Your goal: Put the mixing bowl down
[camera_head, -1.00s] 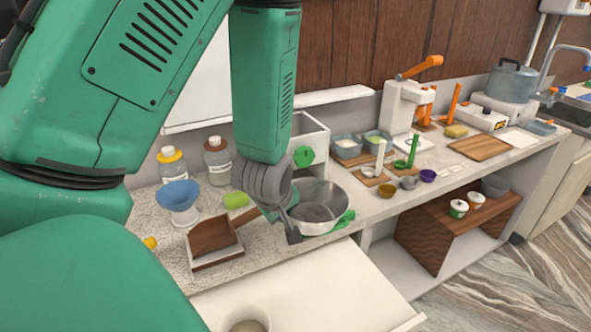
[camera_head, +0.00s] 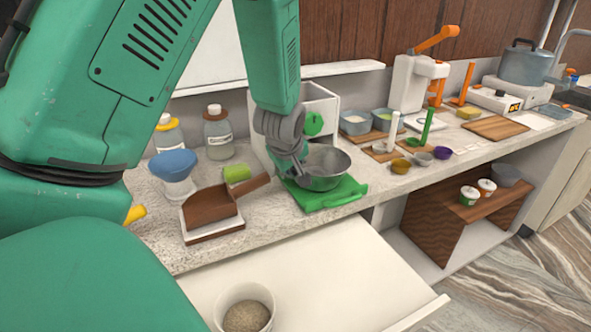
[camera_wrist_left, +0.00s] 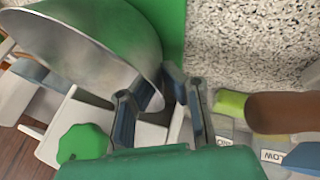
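The steel mixing bowl (camera_head: 328,172) is over the green scale-like pad (camera_head: 335,197) on the counter. I cannot tell for sure whether its base touches the pad. My left gripper (camera_head: 297,172) is at the bowl's left rim. In the left wrist view, the two dark fingers (camera_wrist_left: 162,88) stand on either side of the rim of the bowl (camera_wrist_left: 85,50) and pinch it. The green pad also shows in the left wrist view (camera_wrist_left: 170,25). My right gripper is not in view.
A brown scoop on a white tray (camera_head: 212,237), a blue-topped container (camera_head: 174,167) and a green block (camera_head: 237,173) are to the left. A white box (camera_head: 318,100) stands behind. Small bowls and a press (camera_head: 412,85) are to the right. A tub (camera_head: 245,300) sits in front.

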